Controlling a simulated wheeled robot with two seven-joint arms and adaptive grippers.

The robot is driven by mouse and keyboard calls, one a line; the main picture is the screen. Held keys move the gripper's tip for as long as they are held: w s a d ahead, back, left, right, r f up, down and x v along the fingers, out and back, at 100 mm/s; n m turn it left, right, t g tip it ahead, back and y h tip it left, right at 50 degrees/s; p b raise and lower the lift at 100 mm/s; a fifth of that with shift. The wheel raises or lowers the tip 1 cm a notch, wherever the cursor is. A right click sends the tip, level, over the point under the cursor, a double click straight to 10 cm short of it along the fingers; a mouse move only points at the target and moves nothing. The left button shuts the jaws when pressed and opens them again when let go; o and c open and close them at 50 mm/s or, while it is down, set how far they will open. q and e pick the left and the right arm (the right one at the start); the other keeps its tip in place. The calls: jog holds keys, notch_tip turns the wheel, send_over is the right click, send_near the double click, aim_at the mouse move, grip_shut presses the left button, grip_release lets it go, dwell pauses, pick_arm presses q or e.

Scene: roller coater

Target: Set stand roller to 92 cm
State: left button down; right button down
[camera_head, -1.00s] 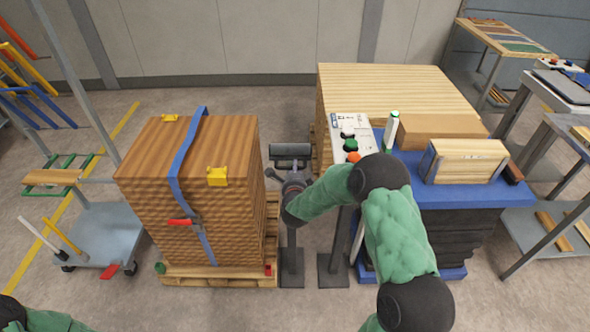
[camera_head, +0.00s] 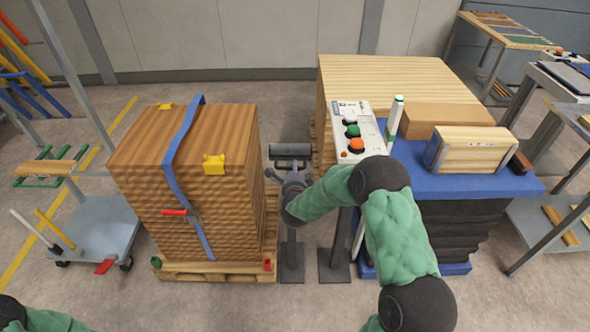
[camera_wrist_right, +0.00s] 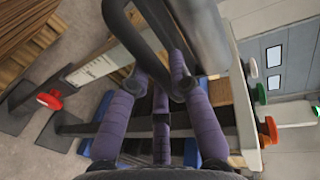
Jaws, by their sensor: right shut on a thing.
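The stand roller (camera_head: 291,152) stands between the strapped wooden stack and the control panel. It has a grey roller on top, a narrow post and a dark flat base plate. My right gripper (camera_head: 293,188) is at its head, just below the roller, partly covered by my arm. In the wrist view my purple-fingered right gripper (camera_wrist_right: 180,88) is shut on the black bar frame beside the grey roller (camera_wrist_right: 203,35). A pale strip with markings (camera_wrist_right: 92,67) and a red knob (camera_wrist_right: 49,101) also show there; the height reading is not legible. My left gripper is out of view.
The strapped stack (camera_head: 185,190) on a pallet stands close left. The control panel (camera_head: 353,130), with white, green and red buttons, and the blue-topped lift table (camera_head: 480,185) stand close right. A light wood stack (camera_head: 390,80) is behind. A grey cart (camera_head: 100,230) is far left.

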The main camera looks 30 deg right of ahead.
jog(key=shift+r, duration=0.1)
jog(key=c, duration=1.1)
grip_release()
jog(key=shift+r, duration=0.1)
jog(key=v, duration=1.2)
